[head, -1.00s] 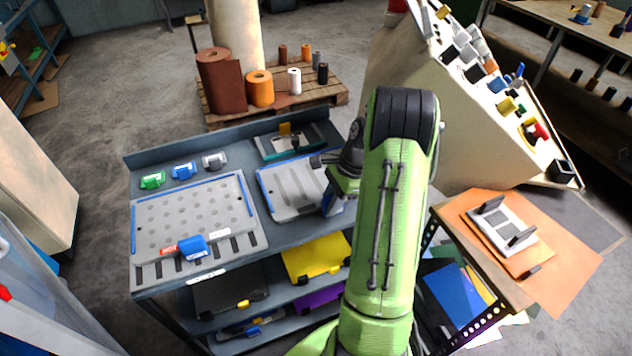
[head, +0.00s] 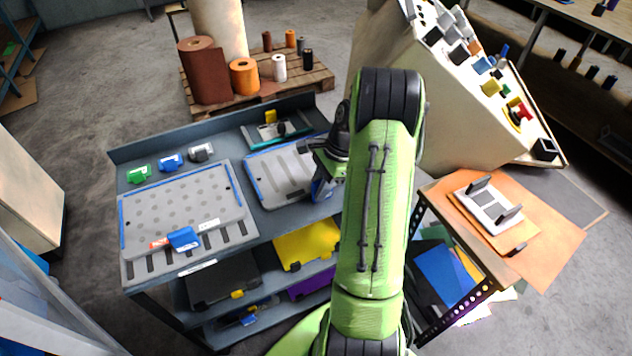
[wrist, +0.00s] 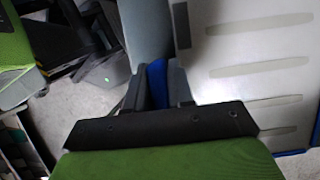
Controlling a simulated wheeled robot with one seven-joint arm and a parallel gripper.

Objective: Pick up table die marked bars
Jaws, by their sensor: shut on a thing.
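The die marked with bars (head: 280,172) is a flat grey plate with long pale bars and a blue edge strip, at the right of the cart's top. Its bars also show close up at the right of the wrist view (wrist: 258,70). My gripper (head: 322,186) is at the plate's right edge, partly hidden behind my green arm. In the wrist view, my gripper (wrist: 158,88) is shut on a blue handle (wrist: 156,82) beside the plate. The die's right end is hidden by my arm in the head view.
A dotted die (head: 185,205) with a blue handle lies left on the grey cart (head: 130,155). Small green, blue and grey blocks (head: 171,162) stand behind it. A teal-edged holder (head: 272,130) is behind the bars die. A wooden table (head: 447,195) stands right.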

